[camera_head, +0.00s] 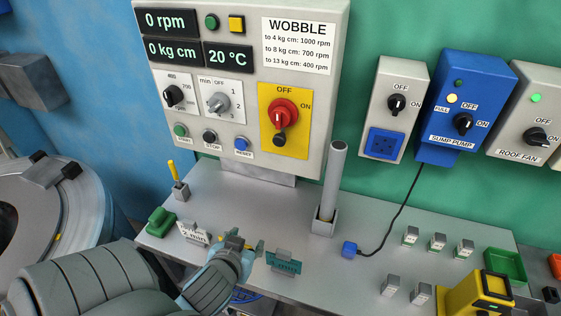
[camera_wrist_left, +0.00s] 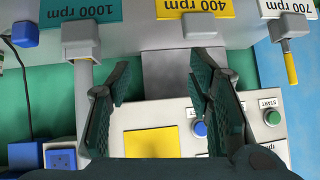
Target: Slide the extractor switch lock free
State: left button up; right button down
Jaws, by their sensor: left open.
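The extractor switch is a red rotary knob (camera_head: 283,112) on a yellow plate (camera_head: 303,140) marked OFF and ON, on the grey control panel. A small dark piece (camera_head: 280,139) sits at the knob's lower edge, apparently the lock. In the left wrist view, which is upside down, part of the yellow plate (camera_wrist_left: 150,143) shows between the fingers; the red knob is out of sight there. My left gripper (camera_head: 241,241) is open and empty over the bench, below and left of the switch, well apart from it. It also shows in the left wrist view (camera_wrist_left: 161,82).
A tall grey post (camera_head: 334,180) stands on the bench, right of the gripper. A yellow-handled piece (camera_head: 173,172) stands in a holder at left. A teal 1000 rpm label (camera_head: 285,263) is at the front. A cable runs to a blue plug (camera_head: 349,249).

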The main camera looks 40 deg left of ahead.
pick_arm(q)
jog(key=w+a+r+n+t+y, duration=0.1)
jog(key=w+a+r+n+t, duration=0.1)
jog(key=w+r+t, duration=0.3)
jog(key=n+t, duration=0.1)
jog(key=t, duration=0.2)
send_near(278, 143)
jog(key=b+x, duration=0.2)
jog(key=x, duration=0.8)
jog(key=shift+w+r, duration=0.1)
jog(key=shift+w, duration=0.3)
jog(key=shift+a, duration=0.1)
grip_shut()
